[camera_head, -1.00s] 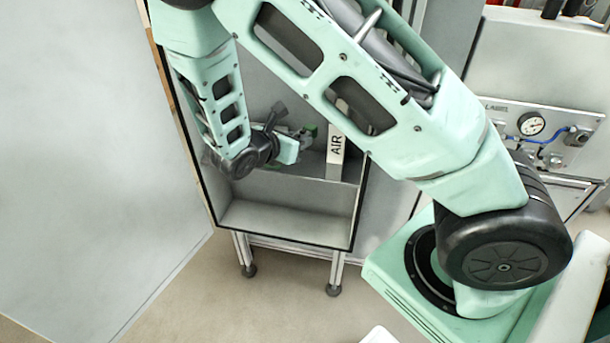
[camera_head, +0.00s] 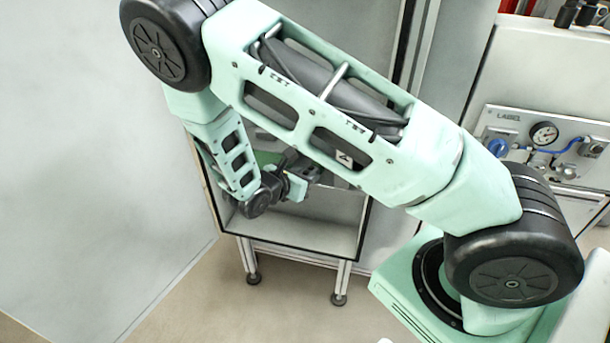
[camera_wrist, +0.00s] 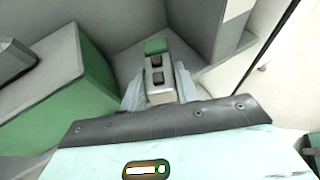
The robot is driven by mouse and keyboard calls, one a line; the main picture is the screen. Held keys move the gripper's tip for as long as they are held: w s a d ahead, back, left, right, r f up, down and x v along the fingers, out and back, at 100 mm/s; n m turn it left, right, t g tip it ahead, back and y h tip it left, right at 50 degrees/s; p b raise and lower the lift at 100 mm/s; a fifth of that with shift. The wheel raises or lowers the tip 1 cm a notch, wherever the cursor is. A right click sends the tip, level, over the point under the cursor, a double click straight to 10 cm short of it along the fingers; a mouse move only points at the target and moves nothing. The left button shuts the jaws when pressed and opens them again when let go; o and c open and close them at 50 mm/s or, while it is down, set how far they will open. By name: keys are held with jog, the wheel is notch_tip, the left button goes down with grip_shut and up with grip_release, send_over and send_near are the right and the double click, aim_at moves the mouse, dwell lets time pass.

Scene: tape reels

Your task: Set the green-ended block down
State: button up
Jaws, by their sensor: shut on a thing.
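The green-ended block (camera_wrist: 158,78) is grey with dark recesses in its near part and a green far end. In the wrist view it sits between the two fingers of my gripper (camera_wrist: 160,90), which is shut on it. The green end points away from the wrist, toward a grey surface; whether it touches that surface I cannot tell. In the head view my gripper (camera_head: 304,173) is inside the open cabinet (camera_head: 290,232), and I cannot make out the block clearly there.
A large grey-and-green box (camera_wrist: 85,95) lies close on the left in the wrist view. A grey upright part (camera_wrist: 232,32) stands at right. In the head view, my arm covers much of the cabinet. A gauge panel (camera_head: 544,133) is at the right.

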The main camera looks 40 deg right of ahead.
jog(key=o, duration=1.1)
jog(key=shift+f, duration=0.1)
jog(key=shift+c, duration=0.2)
jog(key=shift+r, duration=0.3)
jog(key=v, duration=1.2)
jog(key=s+a+r+m+g+y, duration=0.1)
jog(key=s+a+r+m+y, duration=0.5)
jog(key=s, duration=0.5)
jog(key=s+a+r+m+g+y, duration=0.2)
jog(key=s+a+r+m+y, duration=0.5)
jog(key=s, duration=0.4)
jog(key=shift+g+y+p, duration=0.3)
jog(key=shift+y, duration=0.1)
jog(key=shift+a, duration=0.1)
